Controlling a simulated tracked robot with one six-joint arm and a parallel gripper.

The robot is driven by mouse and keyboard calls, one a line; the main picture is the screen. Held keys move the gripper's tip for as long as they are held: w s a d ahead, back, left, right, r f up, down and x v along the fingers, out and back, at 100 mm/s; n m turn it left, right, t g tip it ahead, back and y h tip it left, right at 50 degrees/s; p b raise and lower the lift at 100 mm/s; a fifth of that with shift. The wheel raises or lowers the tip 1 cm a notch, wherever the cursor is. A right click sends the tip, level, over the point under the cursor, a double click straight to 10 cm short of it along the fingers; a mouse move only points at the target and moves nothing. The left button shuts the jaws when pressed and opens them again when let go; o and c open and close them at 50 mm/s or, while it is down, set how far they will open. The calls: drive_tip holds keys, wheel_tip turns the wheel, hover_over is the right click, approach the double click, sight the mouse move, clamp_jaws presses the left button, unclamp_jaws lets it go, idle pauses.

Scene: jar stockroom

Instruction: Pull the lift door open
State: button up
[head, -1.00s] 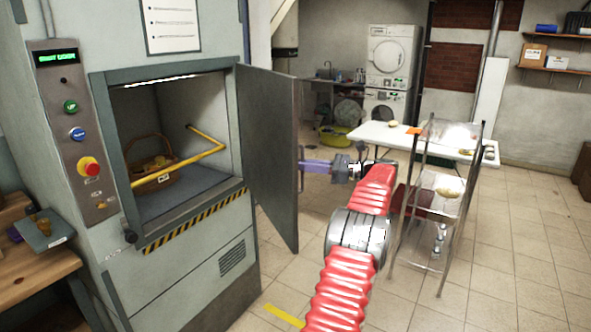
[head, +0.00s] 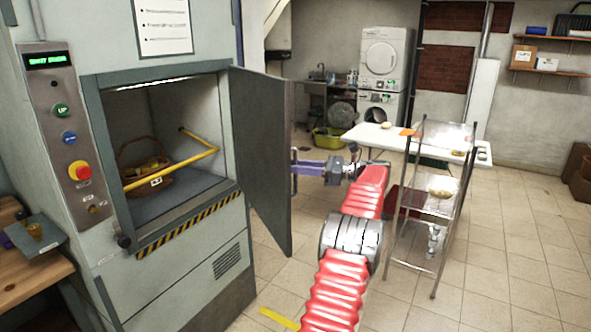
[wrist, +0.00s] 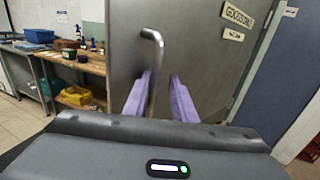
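The lift door (head: 262,160), a grey metal panel, stands swung wide open from the right side of the lift opening in the head view. The wrist view shows its face (wrist: 205,70) with a bent metal bar handle (wrist: 152,42). My gripper (head: 296,168) is at the door's free edge. In the wrist view, its two purple fingers (wrist: 160,88) stand apart with the handle between them. The handle lies close to the left finger, with a gap to the right one; contact is unclear.
Inside the lift, a wicker basket (head: 146,178) sits behind a yellow bar (head: 200,160). A wire shelf rack (head: 437,206) stands close right of my arm, with a white table (head: 385,138) behind it.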

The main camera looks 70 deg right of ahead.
drive_tip(key=shift+s+f, duration=0.1)
drive_tip(key=shift+s, duration=0.05)
idle(0.3)
drive_tip(key=shift+s, duration=0.1)
drive_tip(key=s+d, duration=0.1)
drive_tip(key=s, duration=1.2)
drive_tip(key=shift+s, duration=0.15)
drive_tip(key=shift+d, duration=0.1)
drive_tip(key=shift+c, duration=0.2)
